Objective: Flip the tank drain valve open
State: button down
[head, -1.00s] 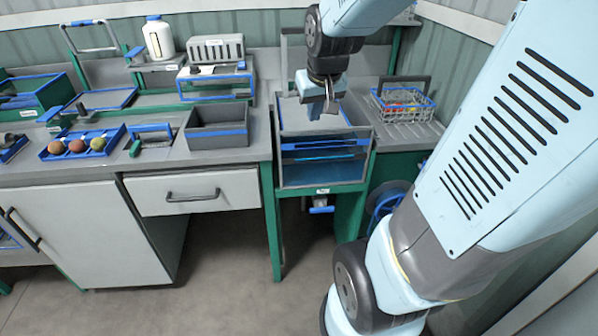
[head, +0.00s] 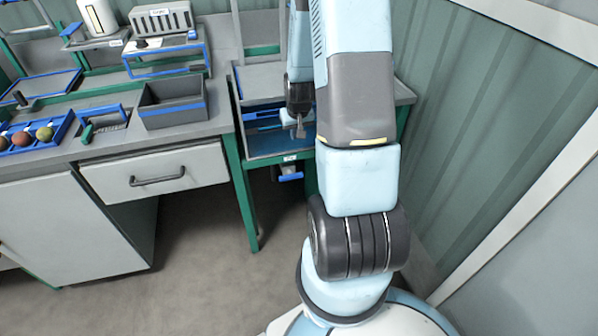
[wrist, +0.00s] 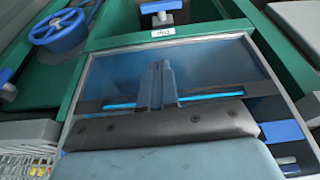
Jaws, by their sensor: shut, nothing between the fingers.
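The drain valve has a blue handle (head: 290,176), which lies crosswise below the labelled front edge of the tank (head: 262,155). In the wrist view the blue handle (wrist: 160,6) shows at the top edge, past the tank's rim (wrist: 165,44) and label. My gripper (head: 299,130) is over the tank, pointing down, apart from the valve and on the far side of the tank's front edge from it. Its fingers (wrist: 157,84) are shut and empty in the wrist view. My arm hides the tank's right side in the head view.
A blue handwheel (wrist: 58,27) is beside the tank stand in the wrist view. A wire basket (wrist: 25,165) shows at lower left there. A drawer bench (head: 155,178) stands left of the tank. A corrugated wall (head: 470,130) is at right. The floor before the bench is clear.

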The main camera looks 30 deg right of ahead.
notch_tip(320, 180, down, 8)
jog(key=d, duration=0.2)
jog(key=shift+s+r, duration=0.2)
jog(key=shift+s, duration=0.25)
jog(key=shift+d, duration=0.1)
send_over(298, 175)
jog(key=s, duration=0.1)
notch_tip(298, 175, down, 12)
jog(key=shift+r, duration=0.25)
jog(key=shift+d+f, duration=0.1)
jog(key=shift+f, duration=0.95)
jog(key=shift+a, duration=0.3)
jog(key=shift+d, duration=0.2)
